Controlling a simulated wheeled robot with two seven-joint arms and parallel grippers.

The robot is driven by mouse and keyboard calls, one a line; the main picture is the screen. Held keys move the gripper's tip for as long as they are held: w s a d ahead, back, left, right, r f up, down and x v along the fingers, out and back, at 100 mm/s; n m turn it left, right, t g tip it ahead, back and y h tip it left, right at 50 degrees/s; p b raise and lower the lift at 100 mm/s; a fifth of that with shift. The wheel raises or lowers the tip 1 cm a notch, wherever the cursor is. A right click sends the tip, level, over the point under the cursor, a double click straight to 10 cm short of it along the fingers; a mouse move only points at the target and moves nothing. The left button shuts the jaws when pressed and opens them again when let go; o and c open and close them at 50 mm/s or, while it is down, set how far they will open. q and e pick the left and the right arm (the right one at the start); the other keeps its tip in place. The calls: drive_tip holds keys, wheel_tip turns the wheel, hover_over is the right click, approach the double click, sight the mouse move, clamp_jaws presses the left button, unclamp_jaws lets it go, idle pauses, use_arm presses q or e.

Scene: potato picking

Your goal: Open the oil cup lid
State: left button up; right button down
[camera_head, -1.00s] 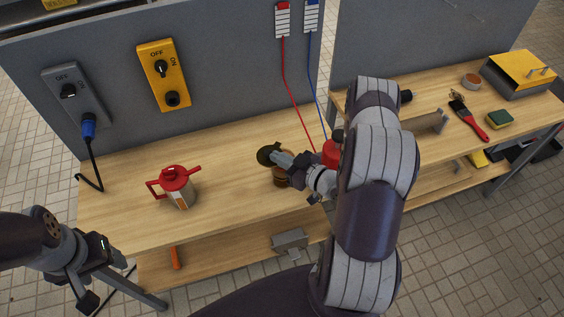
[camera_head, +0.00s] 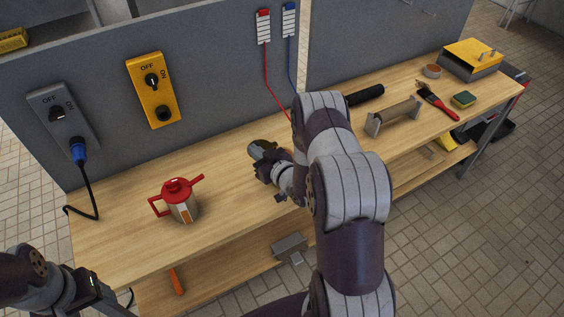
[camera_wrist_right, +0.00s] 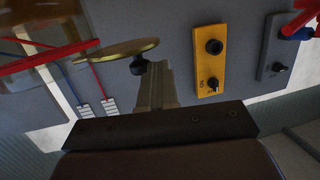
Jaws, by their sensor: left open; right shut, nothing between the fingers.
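The oil cup lid (camera_wrist_right: 117,51) is a round, brass-coloured disc with a dark knob (camera_wrist_right: 138,66) in the right wrist view. The lid also shows in the head view (camera_head: 261,148), just beyond my right gripper (camera_head: 268,170). The cup body is hidden behind that gripper and arm. My right gripper is shut and empty, with its fingertips (camera_wrist_right: 150,72) right by the knob; I cannot tell whether they touch. My left gripper (camera_head: 112,304) is open, low at the left, in front of the bench and partly cut off by the frame.
A red-lidded oil can (camera_head: 182,201) stands on the wooden bench (camera_head: 120,235). Yellow (camera_head: 153,90) and grey (camera_head: 62,115) switch boxes are on the panel. Bench between can and lid is clear.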

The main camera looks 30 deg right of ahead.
drive_tip(key=shift+b+x, duration=0.6)
drive_tip(key=shift+x, duration=0.35)
drive_tip(key=shift+w+d+r, duration=0.1)
drive_tip(key=shift+d, duration=0.05)
idle(0.4)
